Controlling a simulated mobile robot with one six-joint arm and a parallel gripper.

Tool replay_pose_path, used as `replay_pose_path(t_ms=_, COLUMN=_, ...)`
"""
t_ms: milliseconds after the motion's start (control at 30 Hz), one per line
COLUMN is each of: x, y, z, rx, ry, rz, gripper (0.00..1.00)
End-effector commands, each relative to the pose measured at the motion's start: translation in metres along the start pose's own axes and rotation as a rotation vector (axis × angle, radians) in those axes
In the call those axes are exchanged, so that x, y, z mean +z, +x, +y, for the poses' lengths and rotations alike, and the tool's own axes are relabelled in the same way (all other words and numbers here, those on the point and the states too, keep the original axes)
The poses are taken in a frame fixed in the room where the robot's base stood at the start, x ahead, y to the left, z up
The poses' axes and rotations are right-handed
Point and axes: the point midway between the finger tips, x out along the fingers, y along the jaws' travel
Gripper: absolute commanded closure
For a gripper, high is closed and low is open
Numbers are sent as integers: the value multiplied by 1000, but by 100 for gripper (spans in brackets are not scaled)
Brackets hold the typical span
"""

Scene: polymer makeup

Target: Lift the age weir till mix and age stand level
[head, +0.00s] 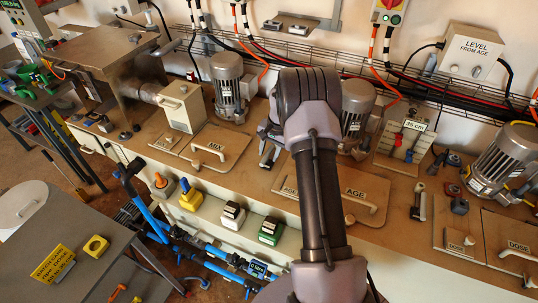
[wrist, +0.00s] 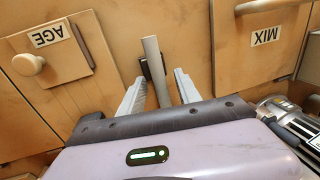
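In the wrist view the age weir's pale upright handle (wrist: 153,58), with a dark piece behind it, stands between the AGE plate (wrist: 72,62) and the MIX lid (wrist: 288,40). My gripper (wrist: 161,75) is open, with one finger on each side of the handle and gaps visible on both sides. I cannot tell how deep the handle sits between the fingers. In the head view my gripper (head: 268,148) is between the MIX lid (head: 200,150) and the AGE lid (head: 365,195), and the handle is hidden there.
A LEVEL FROM AGE box (head: 474,52) hangs on the wall. A 35 cm gauge (head: 405,140) with red and blue markers stands right of my arm. Motors (head: 230,85) stand along the bench's back. Another weir handle (head: 418,205) stands before the DOSE lid (head: 512,245).

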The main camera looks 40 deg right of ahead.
Motion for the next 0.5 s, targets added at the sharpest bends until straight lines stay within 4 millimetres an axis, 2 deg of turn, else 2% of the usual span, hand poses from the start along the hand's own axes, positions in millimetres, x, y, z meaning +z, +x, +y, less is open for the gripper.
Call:
replay_pose_path(t_ms=300, x=0, y=3, z=0, rx=0, ry=0, rz=-1, gripper=62)
replay_pose_path(t_ms=500, x=0, y=2, z=0, rx=0, ry=1, rz=-1, gripper=100)
